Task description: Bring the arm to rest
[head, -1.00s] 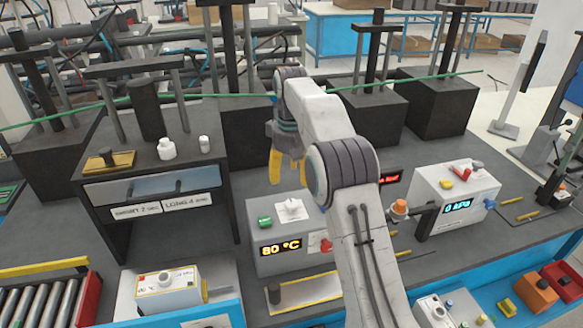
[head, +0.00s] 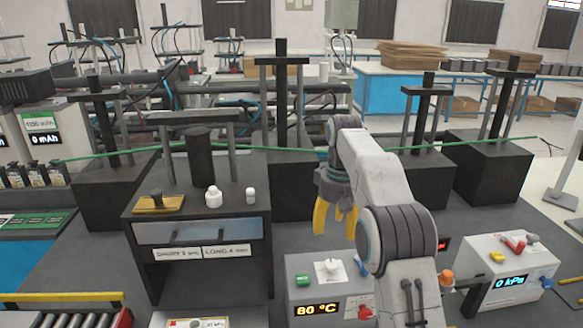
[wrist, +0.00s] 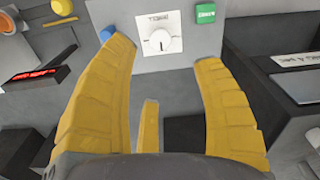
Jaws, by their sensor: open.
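My gripper (head: 336,218) has yellow fingers that point down, and it hangs above the temperature box in the head view. The fingers are spread apart with nothing between them. In the wrist view my gripper (wrist: 165,75) is open, and the box face with its white dial (wrist: 160,40) and green button (wrist: 205,14) lies beyond the fingertips. My white and grey arm reaches up from the bottom and bends at the elbow.
The temperature box (head: 300,290) reads 80 °C. A dark press station (head: 135,270) with drawers stands left, bearing a white bottle (head: 213,197). A pressure box (head: 480,265) reading 0 kPa stands right. Black pillar stands (head: 490,165) line the back, with a green strip (head: 470,143) across them.

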